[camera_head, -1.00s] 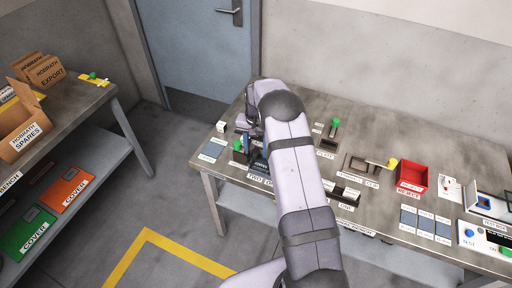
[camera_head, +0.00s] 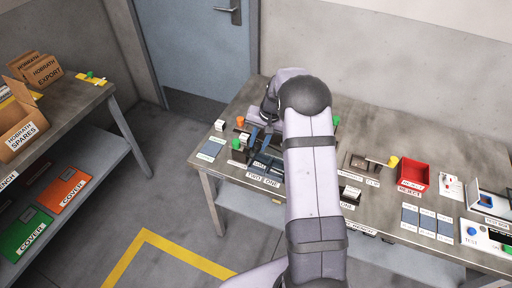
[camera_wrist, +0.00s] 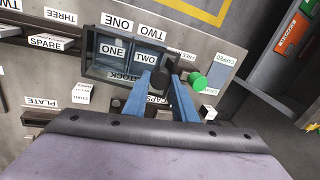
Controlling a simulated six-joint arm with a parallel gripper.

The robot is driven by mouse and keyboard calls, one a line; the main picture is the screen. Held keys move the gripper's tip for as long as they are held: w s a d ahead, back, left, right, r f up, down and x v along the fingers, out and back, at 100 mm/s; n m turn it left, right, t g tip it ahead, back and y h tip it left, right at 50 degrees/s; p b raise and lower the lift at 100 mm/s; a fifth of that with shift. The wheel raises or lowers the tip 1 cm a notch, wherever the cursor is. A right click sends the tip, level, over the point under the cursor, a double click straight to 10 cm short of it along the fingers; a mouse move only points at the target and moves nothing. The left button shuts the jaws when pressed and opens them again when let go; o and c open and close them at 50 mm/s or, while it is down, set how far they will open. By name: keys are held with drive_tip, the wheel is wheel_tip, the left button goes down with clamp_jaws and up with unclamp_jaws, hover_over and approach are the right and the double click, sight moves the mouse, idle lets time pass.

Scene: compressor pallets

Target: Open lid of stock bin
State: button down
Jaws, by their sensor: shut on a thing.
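The stock bin (camera_wrist: 92,68) is a dark-framed box in the wrist view, with a STOCK label and bluish panels marked ONE and TWO. In the head view the stock bin (camera_head: 262,161) sits near the front left of the bench, partly covered by my arm. My gripper (camera_wrist: 162,78) is at the bin's edge, its blue fingers closed about a dark knob-like piece that appears to be the lid's handle. My gripper (camera_head: 257,141) also shows in the head view, at the bin's far side. How far the lid stands open is hard to tell.
A green knob (camera_wrist: 197,81) is close beside my fingers. In the head view an orange cylinder (camera_head: 240,121) and white blocks stand left of the bin. A red reject tray (camera_head: 413,174) and a brown fixture are to the right. The back of the bench is mostly clear.

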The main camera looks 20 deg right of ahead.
drive_tip(key=s+d+r+t+y+b, duration=0.5)
drive_tip(key=s+d+t+y+b, duration=0.5)
drive_tip(key=b, duration=1.5)
drive_tip(key=shift+s+d+r+t+y, duration=0.35)
drive_tip(key=shift+s+d+t+y, duration=0.05)
drive_tip(key=shift+s+d, duration=0.45)
drive_tip(key=c, duration=1.5)
unclamp_jaws()
drive_tip(key=shift+o, duration=0.2)
drive_tip(key=shift+s+d, duration=0.1)
drive_tip(key=v, duration=0.7)
drive_tip(key=shift+b, duration=0.35)
